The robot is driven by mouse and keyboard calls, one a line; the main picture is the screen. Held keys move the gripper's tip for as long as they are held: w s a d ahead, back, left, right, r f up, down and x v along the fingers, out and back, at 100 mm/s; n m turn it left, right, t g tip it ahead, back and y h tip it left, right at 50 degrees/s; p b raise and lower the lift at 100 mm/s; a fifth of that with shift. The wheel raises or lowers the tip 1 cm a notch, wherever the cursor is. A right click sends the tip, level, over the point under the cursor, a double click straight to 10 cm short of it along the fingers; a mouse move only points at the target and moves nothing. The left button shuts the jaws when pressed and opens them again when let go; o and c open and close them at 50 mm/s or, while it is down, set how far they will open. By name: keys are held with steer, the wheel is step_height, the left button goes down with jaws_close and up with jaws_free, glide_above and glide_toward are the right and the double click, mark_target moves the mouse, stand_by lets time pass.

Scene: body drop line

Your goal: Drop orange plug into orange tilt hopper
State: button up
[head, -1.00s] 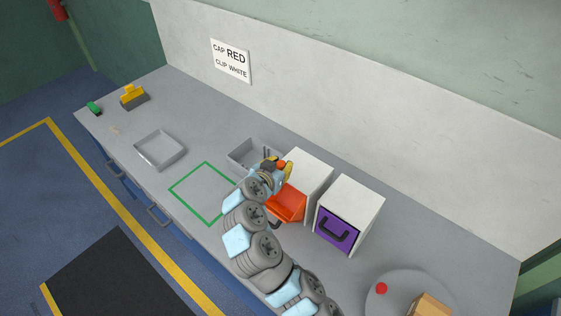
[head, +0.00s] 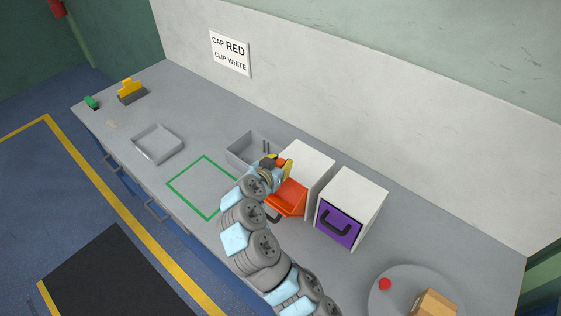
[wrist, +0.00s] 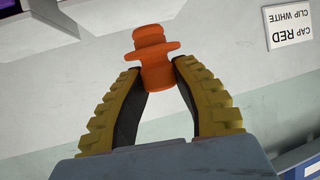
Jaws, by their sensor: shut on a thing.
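The orange plug (wrist: 153,62) is held between the yellow-padded fingers of my gripper (wrist: 160,78) in the wrist view. Its flange and knob stick out past the fingertips. In the head view my gripper (head: 283,165) is at the left side of the orange tilt hopper (head: 288,198), and a bit of the plug (head: 280,161) shows there. The hopper is tilted out of the front of a white cabinet (head: 312,158), with a dark handle below. My arm covers part of the hopper, and its inside is only partly visible.
A second white cabinet with a closed purple front (head: 338,226) stands to the right. A grey bin (head: 240,150) is behind my gripper, and a shallow grey tray (head: 158,143) is to the left. A round grey plate (head: 385,310) holds a red piece (head: 385,284) and a box (head: 435,303).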

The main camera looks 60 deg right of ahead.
steer(key=shift+f+b, duration=2.15)
steer(key=shift+f, duration=0.75)
steer(key=o, duration=1)
steer(key=shift+c, duration=0.2)
steer(key=shift+r, duration=0.1)
steer(key=shift+r+p, duration=0.55)
steer(key=shift+r, duration=2.4)
